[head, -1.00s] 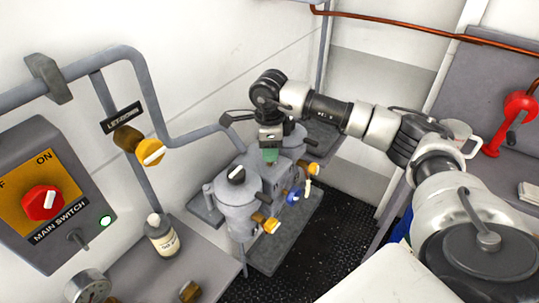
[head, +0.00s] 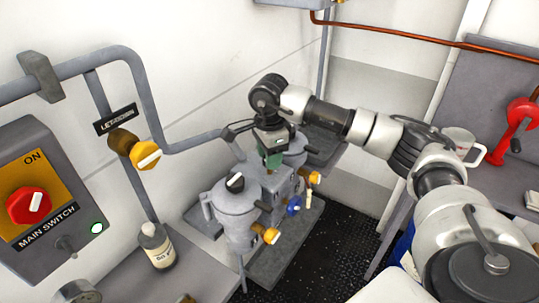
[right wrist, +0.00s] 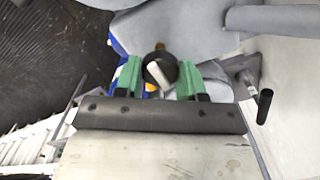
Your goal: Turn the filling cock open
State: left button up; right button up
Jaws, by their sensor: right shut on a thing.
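My right gripper (head: 273,158) reaches down over the far pot of a grey twin-pot unit (head: 266,188). In the right wrist view its green fingers (right wrist: 160,78) stand on either side of a black round knob (right wrist: 160,70) with a white pointer bar, and are shut on it. The bar lies slightly slanted. I see no label naming this knob as the filling cock. In the head view the gripper hides the knob. A similar black knob (head: 235,182) with a white mark sits on the near pot. My left gripper is out of view.
A yellow knob (head: 145,155) with a LET-DOWN plate (head: 115,119) is on the wall pipe. A main switch box (head: 40,205) and a bottle (head: 157,245) are at left. Small yellow and blue valve handles (head: 293,205) stick out low on the unit. Dark floor lies right.

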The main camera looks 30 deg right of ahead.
jog(key=shift+w+r, duration=0.1)
jog(key=shift+r, duration=0.1)
jog(key=o, duration=0.9)
jog(key=shift+f, duration=0.1)
notch_tip(320, 180, up, 11)
jog(key=shift+f+b, duration=0.1)
jog(key=shift+b, duration=0.8)
